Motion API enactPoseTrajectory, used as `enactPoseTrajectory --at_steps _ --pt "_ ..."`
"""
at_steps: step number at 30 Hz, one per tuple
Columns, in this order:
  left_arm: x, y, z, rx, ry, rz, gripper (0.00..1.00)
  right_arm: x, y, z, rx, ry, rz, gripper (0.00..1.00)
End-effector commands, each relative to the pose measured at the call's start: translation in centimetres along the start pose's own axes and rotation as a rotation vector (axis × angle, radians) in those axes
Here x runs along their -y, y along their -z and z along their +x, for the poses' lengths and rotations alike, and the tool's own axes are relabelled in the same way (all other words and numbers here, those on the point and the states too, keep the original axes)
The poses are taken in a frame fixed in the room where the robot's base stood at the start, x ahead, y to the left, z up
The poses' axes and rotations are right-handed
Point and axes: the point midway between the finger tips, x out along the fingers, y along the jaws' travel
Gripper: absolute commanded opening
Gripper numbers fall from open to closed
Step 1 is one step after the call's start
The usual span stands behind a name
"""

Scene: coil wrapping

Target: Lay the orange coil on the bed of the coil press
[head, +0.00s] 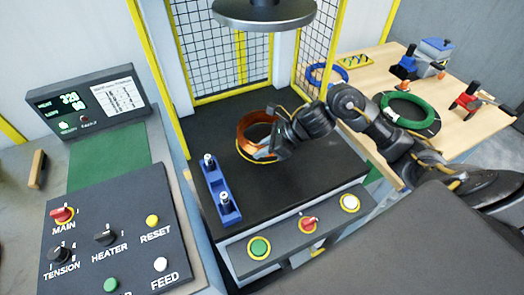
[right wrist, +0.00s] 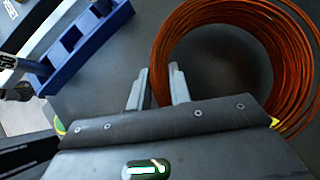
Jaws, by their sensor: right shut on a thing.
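The orange coil (head: 244,142) is over the middle of the dark bed (head: 300,182) of the coil press, its ring axis roughly upright. I cannot tell whether it touches the bed or hangs just above it. My right gripper (head: 274,146) reaches in from the right and is shut on the coil's near right wall. In the right wrist view the coil (right wrist: 290,55) fills the upper right, and its wall passes between the fingers (right wrist: 157,88). The round press plate (head: 264,12) hangs above, well clear of the coil. My left gripper is not in view.
A blue holder (head: 222,192) with two posts stands on the bed's left edge. Yellow-framed mesh guards (head: 230,60) close the back. A button strip (head: 305,226) runs along the front. A wooden table (head: 455,130) at right holds a green coil (head: 428,115) and tools.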

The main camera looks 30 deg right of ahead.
Motion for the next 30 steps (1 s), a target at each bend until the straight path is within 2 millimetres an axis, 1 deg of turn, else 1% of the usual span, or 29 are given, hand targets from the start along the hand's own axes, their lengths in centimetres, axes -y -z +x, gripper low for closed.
enactPoseTrajectory --at_steps 1,3,11,12,17,26,29,30 --pt "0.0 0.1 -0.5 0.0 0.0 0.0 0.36 0.0 0.1 0.2 0.006 0.001 0.003 0.0" --pt "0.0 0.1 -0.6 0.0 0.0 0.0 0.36 0.0 0.6 0.7 0.006 0.002 0.002 0.0" --pt "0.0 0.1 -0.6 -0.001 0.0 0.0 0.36 0.1 1.0 1.1 0.005 0.004 -0.002 0.0" --pt "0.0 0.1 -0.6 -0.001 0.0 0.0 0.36 0.0 1.2 1.2 0.0 0.0 0.001 0.22" --pt "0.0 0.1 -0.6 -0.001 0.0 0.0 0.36 0.0 1.2 1.2 0.001 0.0 0.0 0.42" --pt "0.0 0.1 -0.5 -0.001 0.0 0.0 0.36 0.0 1.1 1.0 0.001 0.002 -0.001 0.42" --pt "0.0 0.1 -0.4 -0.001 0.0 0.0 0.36 0.1 1.1 0.3 0.003 0.003 -0.002 0.42" --pt "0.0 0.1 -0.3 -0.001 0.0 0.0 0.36 0.1 1.2 -0.3 0.002 0.005 -0.003 0.42"
